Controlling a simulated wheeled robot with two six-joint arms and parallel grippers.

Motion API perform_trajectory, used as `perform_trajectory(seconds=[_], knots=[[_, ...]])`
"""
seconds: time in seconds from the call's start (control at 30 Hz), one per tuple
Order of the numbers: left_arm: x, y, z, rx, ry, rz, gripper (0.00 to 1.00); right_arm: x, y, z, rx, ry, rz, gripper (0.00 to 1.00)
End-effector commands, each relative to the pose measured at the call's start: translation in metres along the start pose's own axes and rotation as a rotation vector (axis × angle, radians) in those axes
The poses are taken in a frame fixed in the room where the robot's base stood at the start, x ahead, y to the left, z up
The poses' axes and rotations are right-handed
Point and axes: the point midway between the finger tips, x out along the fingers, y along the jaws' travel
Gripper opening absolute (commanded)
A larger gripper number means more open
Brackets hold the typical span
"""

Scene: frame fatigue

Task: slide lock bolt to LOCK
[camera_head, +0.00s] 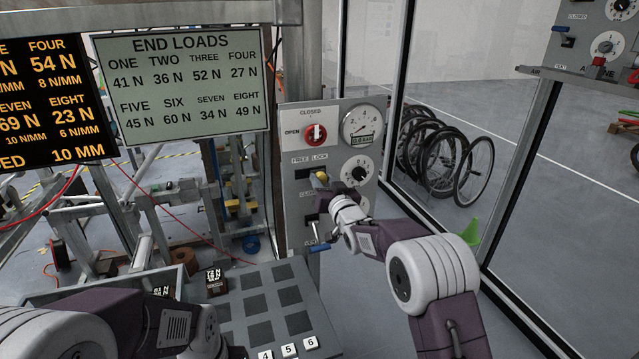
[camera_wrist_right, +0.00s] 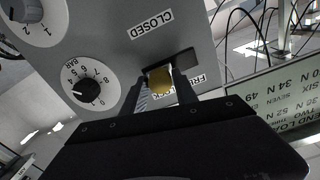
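The lock bolt has a yellow knob (camera_head: 321,178) in a dark slot under the FREE LOCK label on the grey control panel (camera_head: 296,228). The knob sits toward the LOCK end, with dark slot visible on the FREE side. My right gripper (camera_head: 325,188) is at the knob, partly hidden by its own wrist. In the right wrist view the knob (camera_wrist_right: 160,80) fills the gap between the two fingers of the right gripper (camera_wrist_right: 161,88), which look closed on its sides. My left arm shows at the bottom left, with its gripper out of view.
The panel also has a red OPEN/CLOSED switch (camera_head: 315,133), a pressure gauge (camera_head: 364,124), a black dial (camera_head: 357,171) and a blue-handled lever (camera_head: 319,247) below. A grey pad tray (camera_head: 232,300) with numbered white blocks (camera_head: 289,350) lies in front.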

Motion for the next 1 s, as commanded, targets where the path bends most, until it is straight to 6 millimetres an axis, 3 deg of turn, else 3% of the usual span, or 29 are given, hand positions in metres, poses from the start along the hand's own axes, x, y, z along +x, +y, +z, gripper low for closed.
perform_trajectory(seconds=[0.43, 0.8, 1.0], knots=[[0.004, 0.0, 0.0, 0.0, 0.0, 0.0, 0.0, -0.006, -0.001, 0.002, -0.001, -0.002, -0.002, 0.52], [0.029, -0.001, 0.003, 0.0, 0.0, 0.0, 0.0, -0.073, 0.003, 0.002, 0.0, 0.0, 0.0, 0.52], [0.031, -0.001, 0.003, 0.0, 0.0, 0.0, 0.0, -0.091, 0.004, 0.001, 0.002, 0.0, 0.0, 0.52]])
